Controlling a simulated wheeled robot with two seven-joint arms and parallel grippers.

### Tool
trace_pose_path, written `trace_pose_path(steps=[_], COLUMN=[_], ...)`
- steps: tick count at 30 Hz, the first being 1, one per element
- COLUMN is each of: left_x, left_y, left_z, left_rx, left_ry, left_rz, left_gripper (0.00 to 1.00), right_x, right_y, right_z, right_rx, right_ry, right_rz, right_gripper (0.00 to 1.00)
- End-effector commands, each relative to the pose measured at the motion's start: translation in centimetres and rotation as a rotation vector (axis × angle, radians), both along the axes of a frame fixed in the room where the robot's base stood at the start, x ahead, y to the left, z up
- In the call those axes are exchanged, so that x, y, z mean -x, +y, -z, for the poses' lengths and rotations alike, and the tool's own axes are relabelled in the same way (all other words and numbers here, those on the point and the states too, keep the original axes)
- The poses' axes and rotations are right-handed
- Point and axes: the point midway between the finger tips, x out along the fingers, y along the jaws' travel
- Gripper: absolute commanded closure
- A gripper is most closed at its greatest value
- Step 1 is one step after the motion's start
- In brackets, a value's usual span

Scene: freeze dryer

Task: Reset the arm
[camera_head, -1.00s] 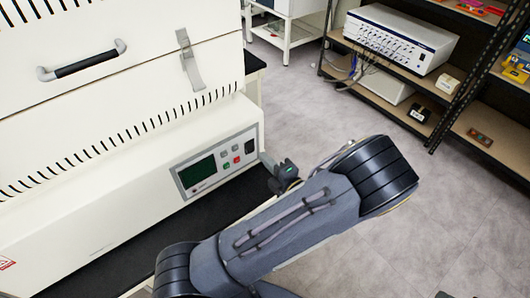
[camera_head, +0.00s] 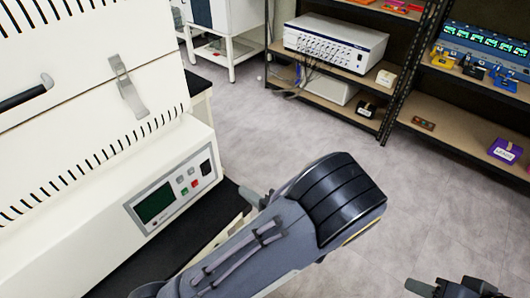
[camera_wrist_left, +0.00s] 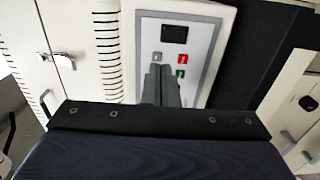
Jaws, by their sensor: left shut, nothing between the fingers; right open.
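The white freeze dryer (camera_head: 70,130) fills the left of the head view. Its control panel (camera_head: 172,186) has a dark screen and red, green and grey buttons; it also shows in the left wrist view (camera_wrist_left: 200,45). My left gripper (camera_head: 250,195) is beside the panel's right side in the head view, partly hidden by my own arm. In the left wrist view its fingers (camera_wrist_left: 160,85) are together and empty, in front of the panel's buttons. My right gripper (camera_head: 418,287) is at the lower right edge of the head view, partly cut off, over the floor and empty.
A black bench top (camera_head: 195,238) lies under the freeze dryer. A metal latch (camera_head: 128,88) and a dark handle (camera_head: 22,97) stick out from its front. Shelves at the back hold a white instrument (camera_head: 335,43) and small boxes. The grey floor (camera_head: 420,200) is open on the right.

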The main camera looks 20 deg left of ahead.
Motion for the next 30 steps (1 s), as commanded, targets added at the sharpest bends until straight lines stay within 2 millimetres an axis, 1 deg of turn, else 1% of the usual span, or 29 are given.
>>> trace_pose_path(steps=[4, 6, 8, 11, 12, 14, 15, 17, 18, 20, 24, 26, 30], left_x=[0.0, 0.3, 0.9, 2.7, 3.7, 5.4, 6.6, 8.2, 9.2, 10.6, 13.2, 14.1, 15.5], left_y=[0.1, 0.5, 1.3, 3.2, 4.0, 5.0, 5.4, 5.9, 6.0, 6.0, 5.3, 4.9, 3.8], left_z=[0.0, 0.0, -0.1, 0.0, 0.1, 0.2, 0.2, 0.2, 0.1, -0.1, -1.2, -1.9, -4.1], left_rx=[0.004, 0.036, 0.101, 0.284, 0.374, 0.512, 0.599, 0.716, 0.786, 0.88, 1.046, 1.092, 1.144], left_ry=[-0.002, -0.018, -0.051, -0.159, -0.222, -0.331, -0.409, -0.531, -0.616, -0.748, -1.064, -1.205, -1.526], left_rz=[-0.003, -0.027, -0.075, -0.227, -0.312, -0.456, -0.558, -0.715, -0.822, -0.988, -1.392, -1.571, -2.0], left_gripper=[1.0, 1.0, 1.0, 1.0, 1.0, 1.0, 1.0, 1.0, 1.0, 1.0, 1.0, 1.0, 1.0], right_x=[0.0, 0.0, 0.0, 0.0, 0.0, 0.0, 0.0, 0.0, 0.0, 0.0, 0.0, 0.0, 0.0], right_y=[0.0, 0.0, 0.0, 0.0, 0.0, 0.0, 0.0, 0.0, 0.0, 0.0, 0.0, 0.0, 0.0], right_z=[0.0, 0.0, 0.0, 0.0, 0.0, 0.0, 0.0, 0.0, 0.0, 0.0, 0.0, 0.0, 0.0], right_rx=[0.0, 0.0, 0.0, 0.0, 0.0, 0.0, 0.0, 0.0, 0.0, 0.0, 0.0, 0.0, 0.0], right_ry=[0.0, 0.0, 0.0, 0.0, 0.0, 0.0, 0.0, 0.0, 0.0, 0.0, 0.0, 0.0, 0.0], right_rz=[0.0, 0.0, 0.0, 0.0, 0.0, 0.0, 0.0, 0.0, 0.0, 0.0, 0.0, 0.0, 0.0], right_gripper=[0.59, 0.59, 0.59, 0.59, 0.59, 0.59, 0.59, 0.59, 0.59, 0.59, 0.59, 0.59, 0.59])
